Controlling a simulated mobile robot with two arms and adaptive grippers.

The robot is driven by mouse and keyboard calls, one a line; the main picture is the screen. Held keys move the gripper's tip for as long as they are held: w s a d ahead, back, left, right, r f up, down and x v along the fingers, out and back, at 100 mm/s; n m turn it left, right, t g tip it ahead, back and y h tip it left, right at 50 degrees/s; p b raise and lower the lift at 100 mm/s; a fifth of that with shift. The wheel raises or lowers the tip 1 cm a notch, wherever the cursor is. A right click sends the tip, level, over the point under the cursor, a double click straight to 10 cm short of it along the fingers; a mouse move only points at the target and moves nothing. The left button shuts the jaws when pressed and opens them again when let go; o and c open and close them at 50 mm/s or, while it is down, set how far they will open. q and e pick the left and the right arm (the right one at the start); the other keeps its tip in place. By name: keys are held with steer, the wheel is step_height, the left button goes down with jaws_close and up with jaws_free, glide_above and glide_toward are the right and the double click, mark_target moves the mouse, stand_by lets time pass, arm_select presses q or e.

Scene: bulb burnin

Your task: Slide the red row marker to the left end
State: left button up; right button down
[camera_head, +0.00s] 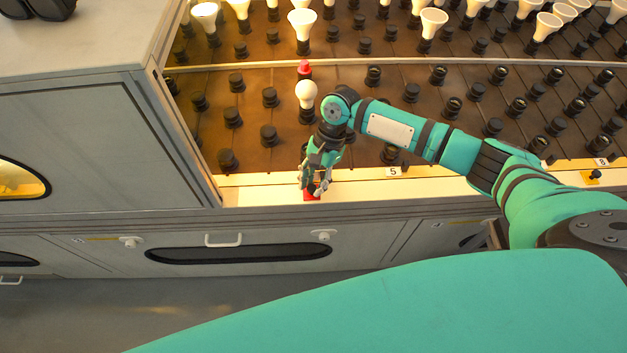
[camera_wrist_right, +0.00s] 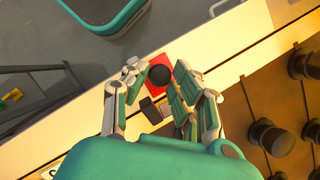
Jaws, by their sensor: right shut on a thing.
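The red row marker (camera_head: 311,195) is a small red plate with a black knob on the cream front rail (camera_head: 260,188), left of the label 5. In the right wrist view the red plate (camera_wrist_right: 158,60) shows beneath the round black knob (camera_wrist_right: 160,75). My right gripper (camera_head: 316,182) reaches down to the rail, shut on the marker's knob. In the wrist view its fingers (camera_wrist_right: 160,76) lie on both sides of the knob. The gripper hides part of the marker in the head view. My left gripper is in neither view.
A grey cabinet (camera_head: 90,130) closes off the rail's left end; the rail between it and the marker looks clear. A white bulb (camera_head: 306,95) and several black sockets stand behind the rail. A yellow marker (camera_head: 591,179) with a black knob sits far right, near label 8.

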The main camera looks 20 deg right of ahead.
steer(key=shift+r, duration=0.1)
steer(key=shift+w+a+r+p, duration=0.15)
steer(key=shift+a+p, duration=0.15)
steer(key=shift+p, duration=0.15)
steer(key=a+p, duration=0.2)
steer(key=p, duration=0.1)
steer(key=w+a+p, duration=0.1)
steer(key=shift+a+r, duration=0.3)
steer(key=shift+r, duration=0.05)
steer(key=a, duration=0.2)
steer(key=w+a+p, duration=0.1)
steer(key=a, duration=0.2)
steer(key=w+a+f, duration=0.1)
steer(key=a, duration=0.2)
steer(key=shift+w+a+p, duration=0.15)
steer(key=shift+w+p, duration=0.1)
steer(key=shift+p, duration=0.15)
steer(key=c, duration=1.1)
jaws_free()
steer(key=shift+a, duration=0.1)
